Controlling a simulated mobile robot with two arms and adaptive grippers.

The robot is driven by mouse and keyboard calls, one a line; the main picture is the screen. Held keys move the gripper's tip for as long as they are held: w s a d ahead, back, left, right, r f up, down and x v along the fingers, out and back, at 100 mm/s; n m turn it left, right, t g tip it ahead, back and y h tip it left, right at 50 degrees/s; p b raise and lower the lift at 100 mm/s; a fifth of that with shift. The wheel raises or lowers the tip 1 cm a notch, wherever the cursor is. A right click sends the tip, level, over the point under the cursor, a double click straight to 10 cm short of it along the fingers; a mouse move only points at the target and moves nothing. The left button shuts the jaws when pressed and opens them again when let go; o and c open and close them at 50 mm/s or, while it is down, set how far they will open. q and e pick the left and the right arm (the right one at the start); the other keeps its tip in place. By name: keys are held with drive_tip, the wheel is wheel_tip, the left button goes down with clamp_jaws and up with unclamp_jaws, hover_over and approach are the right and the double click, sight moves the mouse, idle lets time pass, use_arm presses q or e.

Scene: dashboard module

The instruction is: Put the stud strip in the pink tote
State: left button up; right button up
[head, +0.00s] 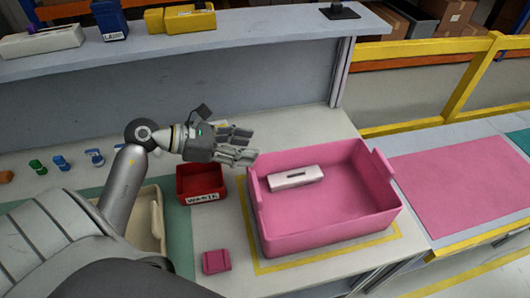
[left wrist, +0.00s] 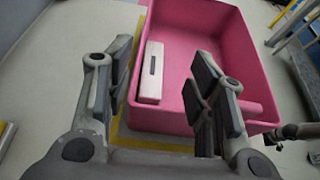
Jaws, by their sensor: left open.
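The pink tote (head: 345,230) stands on the bench; it also shows in the left wrist view (left wrist: 240,60). A whitish oblong block with a dark slot (head: 294,178), which looks like the stud strip, lies inside near the back left corner. The left wrist view shows this block (left wrist: 151,72) on the tote floor beside one wall. My left gripper (head: 248,145) is open and empty, above and just left of the tote's back left corner. Its spread fingers frame the block in the left wrist view without touching it.
A red waste bin (head: 201,196) and a small pink part (head: 216,261) are left of the tote. A beige bin (head: 160,222) is partly behind my arm. A shelf (head: 240,40) runs behind. A pink mat (head: 455,185) lies bare at right.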

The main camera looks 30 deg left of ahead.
use_arm(q)
drive_tip(key=shift+b+v, duration=0.3)
drive_tip(key=shift+v, duration=1.45)
drive_tip(key=shift+d, duration=0.1)
